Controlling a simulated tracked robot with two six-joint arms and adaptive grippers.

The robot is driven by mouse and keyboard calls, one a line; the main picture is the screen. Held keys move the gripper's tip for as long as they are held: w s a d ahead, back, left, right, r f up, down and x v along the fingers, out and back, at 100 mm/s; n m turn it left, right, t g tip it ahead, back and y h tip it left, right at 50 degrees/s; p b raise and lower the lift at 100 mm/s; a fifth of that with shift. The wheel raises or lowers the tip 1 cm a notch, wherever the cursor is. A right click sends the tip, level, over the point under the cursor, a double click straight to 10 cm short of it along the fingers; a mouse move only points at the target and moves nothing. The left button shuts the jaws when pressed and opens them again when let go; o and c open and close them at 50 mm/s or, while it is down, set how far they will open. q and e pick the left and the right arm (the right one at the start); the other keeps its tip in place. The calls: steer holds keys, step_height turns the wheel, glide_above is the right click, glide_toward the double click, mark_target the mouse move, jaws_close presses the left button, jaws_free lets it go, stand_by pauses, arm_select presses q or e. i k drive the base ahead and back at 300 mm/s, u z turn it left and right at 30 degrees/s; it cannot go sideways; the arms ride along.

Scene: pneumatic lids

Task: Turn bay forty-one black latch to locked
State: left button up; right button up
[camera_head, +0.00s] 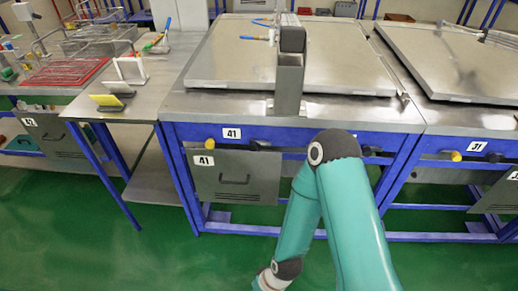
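Bay forty-one is the blue-framed steel bench in the middle, with a 41 label (231,133) on its front rail. A small black latch (255,146) sits on that rail just right of the label. It is too small to tell whether it is locked. A yellow knob (210,143) is to its left. Another dark knob (369,151) shows farther right on the same rail, beside my arm. My teal arm comes up from the bottom right, bends in front of the bench and runs down out of the frame. Neither gripper shows.
A large flat steel lid (345,60) covers the bench top, with a grey upright post (288,85) at its front. A grey drawer (235,178) hangs below the rail. Bay 31 (477,146) stands right, a side table (150,85) left. The green floor (110,240) at front left is clear.

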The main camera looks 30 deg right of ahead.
mark_target(254, 145)
steer(key=u, duration=1.55)
steer(key=i, duration=0.15)
steer(key=z, duration=3.05)
steer(key=k, duration=1.55)
steer(key=u, duration=0.25)
steer(key=i, duration=1.65)
steer(key=u, duration=0.05)
